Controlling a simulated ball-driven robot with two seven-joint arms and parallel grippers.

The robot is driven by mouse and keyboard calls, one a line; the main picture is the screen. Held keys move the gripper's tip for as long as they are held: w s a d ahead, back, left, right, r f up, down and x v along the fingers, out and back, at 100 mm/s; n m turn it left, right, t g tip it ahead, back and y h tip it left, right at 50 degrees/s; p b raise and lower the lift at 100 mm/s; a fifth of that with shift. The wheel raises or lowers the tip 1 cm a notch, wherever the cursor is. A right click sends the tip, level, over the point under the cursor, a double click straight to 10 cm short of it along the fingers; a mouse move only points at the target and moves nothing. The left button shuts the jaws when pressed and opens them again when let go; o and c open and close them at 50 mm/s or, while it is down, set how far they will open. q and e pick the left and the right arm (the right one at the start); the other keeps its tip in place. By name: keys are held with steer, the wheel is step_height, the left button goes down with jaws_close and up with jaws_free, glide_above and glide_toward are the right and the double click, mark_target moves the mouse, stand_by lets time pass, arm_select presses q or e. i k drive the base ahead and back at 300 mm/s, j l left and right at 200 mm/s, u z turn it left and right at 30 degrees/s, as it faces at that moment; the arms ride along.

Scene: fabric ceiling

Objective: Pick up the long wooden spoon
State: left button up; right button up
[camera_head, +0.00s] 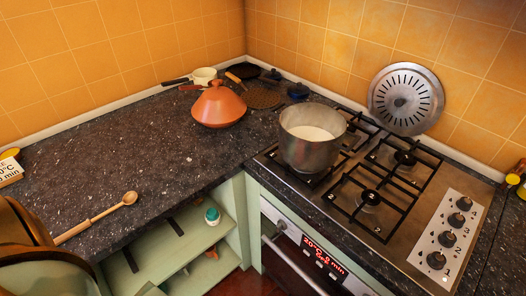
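The long wooden spoon (98,217) lies on the dark speckled counter (105,165) at the left, near its front edge. Its bowl points right and away, and its handle runs down to the left. The lower end of the handle reaches a brown curved shape at the lower left edge, which may hide some of it. I cannot tell what that shape is. Neither my left nor my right gripper can be made out in the head view.
A steel pot (311,143) with pale contents stands on the gas hob (380,211). An orange conical-lidded pot (219,106) is on the counter behind. A perforated steel disc (406,99) leans on the tiled wall. Open green shelves (165,255) lie below the counter. The counter around the spoon's bowl is clear.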

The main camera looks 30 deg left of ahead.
mark_target(129, 198)
steer(key=u, duration=2.65)
steer(key=z, duration=2.05)
steer(key=j+u, duration=0.1)
steer(key=u, duration=1.55)
